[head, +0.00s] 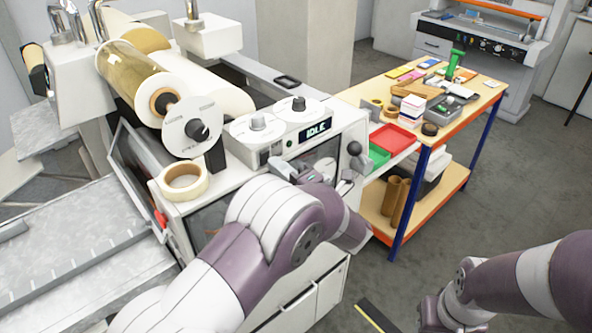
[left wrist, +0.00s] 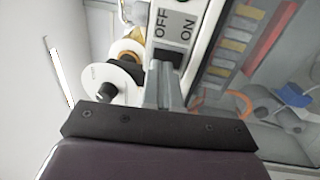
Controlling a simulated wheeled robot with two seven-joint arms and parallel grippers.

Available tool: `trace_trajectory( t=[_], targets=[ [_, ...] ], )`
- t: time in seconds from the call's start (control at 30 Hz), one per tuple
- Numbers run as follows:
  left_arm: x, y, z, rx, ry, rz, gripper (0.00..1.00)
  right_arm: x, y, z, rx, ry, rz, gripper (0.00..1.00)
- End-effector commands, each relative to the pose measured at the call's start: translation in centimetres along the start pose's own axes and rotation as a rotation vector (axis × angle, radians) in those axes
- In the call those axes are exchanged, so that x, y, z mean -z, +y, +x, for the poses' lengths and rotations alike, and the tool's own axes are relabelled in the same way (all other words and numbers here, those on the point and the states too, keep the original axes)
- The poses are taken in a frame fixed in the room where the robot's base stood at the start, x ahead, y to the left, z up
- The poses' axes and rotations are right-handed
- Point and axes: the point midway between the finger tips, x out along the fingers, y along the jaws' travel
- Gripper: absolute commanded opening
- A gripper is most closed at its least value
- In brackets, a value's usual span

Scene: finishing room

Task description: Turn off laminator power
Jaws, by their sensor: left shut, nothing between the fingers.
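The laminator (head: 233,170) is a white machine with film rolls on top and a small display (head: 317,130) reading IDLE. My left arm reaches across its front, and the left gripper (head: 322,172) is at the front panel, small and partly hidden by the wrist. In the left wrist view the shut, empty fingers (left wrist: 164,84) point at a dark power switch (left wrist: 171,57) under a label (left wrist: 174,25) marked OFF and ON. The fingertips overlap the switch's lower part; I cannot tell whether they touch it. My right arm shows at lower right, its gripper outside the picture.
A workbench (head: 440,125) with blue legs stands right of the laminator. It holds a red tray (head: 393,138), a green tray (head: 378,155) and several small items. A tape roll (head: 183,181) lies on the laminator's left corner. Grey floor (head: 455,235) is open at right.

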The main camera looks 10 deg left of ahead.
Motion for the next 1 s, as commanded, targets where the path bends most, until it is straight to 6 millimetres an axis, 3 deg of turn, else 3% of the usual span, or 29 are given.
trace_trajectory(
  t=[0.03,0.2,0.53,0.67,1.0],
  targets=[
    [0.0,0.5,0.7,0.000,0.003,0.001,0.00,0.1,0.0,-0.9,0.000,0.000,0.000,0.43],
    [0.0,0.1,1.8,0.001,0.000,-0.001,0.00,0.1,0.0,-1.3,0.000,0.000,0.000,0.43],
    [0.0,-0.1,1.9,0.002,0.000,-0.001,0.00,0.1,0.0,-1.2,0.000,0.000,0.000,0.43],
    [0.0,0.0,2.8,0.104,0.003,-0.009,0.00,0.0,0.0,0.2,0.000,0.000,0.000,0.43],
    [0.0,0.3,3.0,0.133,0.002,-0.001,0.00,0.0,0.0,0.0,0.000,0.000,0.000,0.43]
  ],
)
